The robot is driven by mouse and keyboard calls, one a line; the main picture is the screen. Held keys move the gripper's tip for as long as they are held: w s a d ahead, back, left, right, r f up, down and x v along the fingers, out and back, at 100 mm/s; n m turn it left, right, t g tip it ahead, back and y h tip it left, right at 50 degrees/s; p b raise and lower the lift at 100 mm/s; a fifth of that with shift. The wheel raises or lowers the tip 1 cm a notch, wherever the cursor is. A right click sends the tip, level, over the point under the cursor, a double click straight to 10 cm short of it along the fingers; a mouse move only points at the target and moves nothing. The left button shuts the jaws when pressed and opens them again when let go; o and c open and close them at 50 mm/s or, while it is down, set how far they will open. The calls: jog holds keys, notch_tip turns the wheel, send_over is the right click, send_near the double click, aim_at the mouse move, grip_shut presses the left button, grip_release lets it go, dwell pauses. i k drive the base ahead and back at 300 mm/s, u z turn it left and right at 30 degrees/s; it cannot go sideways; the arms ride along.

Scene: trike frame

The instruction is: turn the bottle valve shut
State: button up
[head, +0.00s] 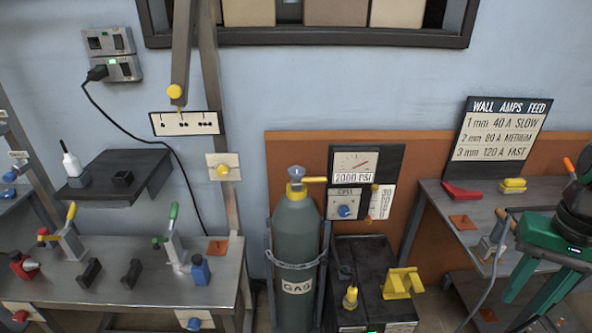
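The dark grey-green gas bottle (296,228) stands upright against the wall in the head view, with a GAS label on its front. The valve's turned position cannot be told from this view.
A chain (296,264) holds the bottle in its stand. A dark cabinet (375,270) with a yellow bracket (402,283) stands close on its right. A metal bench (140,280) with clamps is on the left.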

aim_at(296, 171)
jog(key=z, duration=2.05)
jog(key=k, duration=0.8)
jog(key=u, duration=2.05)
jog(key=i, duration=1)
